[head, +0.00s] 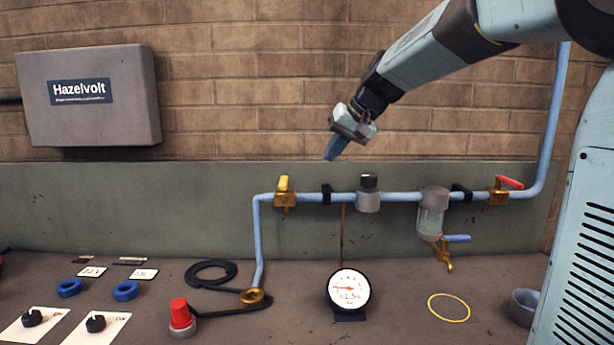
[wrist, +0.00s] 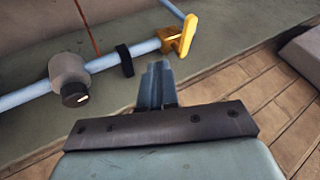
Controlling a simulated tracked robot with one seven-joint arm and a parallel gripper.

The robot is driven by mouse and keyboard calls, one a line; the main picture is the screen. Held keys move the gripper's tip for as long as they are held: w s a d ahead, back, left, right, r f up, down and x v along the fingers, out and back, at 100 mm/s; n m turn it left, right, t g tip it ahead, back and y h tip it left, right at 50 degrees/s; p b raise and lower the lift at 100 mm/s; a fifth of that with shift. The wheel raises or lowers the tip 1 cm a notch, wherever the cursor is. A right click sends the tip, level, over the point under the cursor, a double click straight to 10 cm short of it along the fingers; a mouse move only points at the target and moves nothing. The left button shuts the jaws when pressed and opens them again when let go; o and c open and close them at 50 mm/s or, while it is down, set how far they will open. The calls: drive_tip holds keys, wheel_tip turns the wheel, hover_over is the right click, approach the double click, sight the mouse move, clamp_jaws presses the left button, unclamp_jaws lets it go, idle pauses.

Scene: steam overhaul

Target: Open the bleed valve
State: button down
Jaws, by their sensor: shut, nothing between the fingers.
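My gripper (head: 333,152) is shut and empty, above the pipe and in front of the wall. Its closed fingers also show in the wrist view (wrist: 157,84). No label marks the bleed valve. A small brass tap (head: 443,256) hangs below a glass bowl (head: 431,216); its blue lever (head: 457,238) points right, across the downward spout. At the pipe's left end a brass valve has a yellow handle (head: 284,183) standing up, also seen in the wrist view (wrist: 186,36). A red-handled valve (head: 509,182) sits at the right. My gripper touches none of them.
The light-blue pipe (head: 400,196) also carries a grey fitting with a black cap (head: 368,194). A dial gauge (head: 349,290) stands below it. A yellow ring (head: 449,307) lies on the bench, with a grey cup (head: 523,307) right of it. A grey box (head: 89,95) hangs at left.

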sight(284, 188)
drive_tip(key=w+a+f, duration=0.3)
drive_tip(key=a+f, duration=0.5)
drive_tip(key=shift+w+a, duration=0.3)
drive_tip(key=shift+w, duration=0.1)
